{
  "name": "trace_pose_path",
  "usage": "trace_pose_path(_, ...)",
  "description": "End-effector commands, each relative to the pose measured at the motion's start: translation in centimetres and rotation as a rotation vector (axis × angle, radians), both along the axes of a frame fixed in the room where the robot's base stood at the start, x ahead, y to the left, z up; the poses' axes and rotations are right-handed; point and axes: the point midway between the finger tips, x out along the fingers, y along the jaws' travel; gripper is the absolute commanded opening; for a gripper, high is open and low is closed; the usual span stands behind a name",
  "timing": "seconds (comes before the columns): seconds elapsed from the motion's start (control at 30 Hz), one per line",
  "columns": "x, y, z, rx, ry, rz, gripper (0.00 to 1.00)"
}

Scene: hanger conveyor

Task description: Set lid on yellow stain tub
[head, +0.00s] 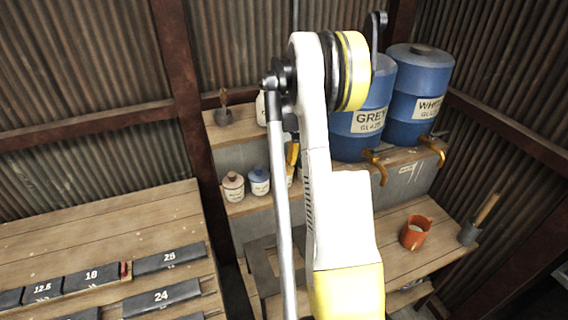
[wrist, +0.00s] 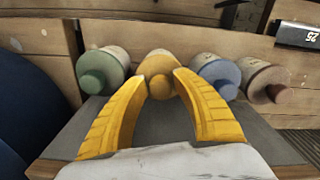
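In the wrist view the yellow stain tub (wrist: 166,55) stands in a row of pale tubs, its top facing the camera. A yellow lid with a round knob (wrist: 161,88) lines up with its mouth; I cannot tell if the lid is fully seated. In the head view my arm hides most of the gripper and the yellow tub; a yellow bit of finger (head: 292,153) shows beside the arm.
A green-lidded tub (wrist: 103,70) is on one side of the yellow tub; blue-lidded (wrist: 217,75) and brownish-pink-lidded tubs (wrist: 265,80) are on the other. Grey (head: 366,115) and white (head: 420,95) glaze barrels stand right of my arm. An orange cup (head: 415,232) sits on the lower bench.

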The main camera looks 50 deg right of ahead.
Motion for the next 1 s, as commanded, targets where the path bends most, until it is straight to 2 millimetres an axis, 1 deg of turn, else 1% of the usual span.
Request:
trace_pose_path(0.03, 0.0, 0.0, 0.0, 0.0, 0.0, 0.0, 0.33)
trace_pose_path(0.07, 0.0, 0.0, 0.0, 0.0, 0.0, 0.0, 0.41)
trace_pose_path(0.1, 0.0, 0.0, 0.0, 0.0, 0.0, 0.0, 0.53)
trace_pose_path(0.13, 0.0, 0.0, 0.0, 0.0, 0.0, 0.0, 0.6)
trace_pose_path(0.43, 0.0, 0.0, 0.1, 0.0, 0.0, 0.0, 0.6)
trace_pose_path(0.53, 0.0, 0.0, 0.8, 0.0, 0.0, 0.0, 0.6)
trace_pose_path(0.67, -0.1, 0.0, 3.0, 0.0, 0.0, 0.0, 0.6)
trace_pose_path(0.9, -0.2, 0.0, 8.4, 0.0, 0.0, 0.0, 0.6)
trace_pose_path(1.0, -0.3, 0.1, 10.2, 0.0, 0.0, 0.0, 0.6)
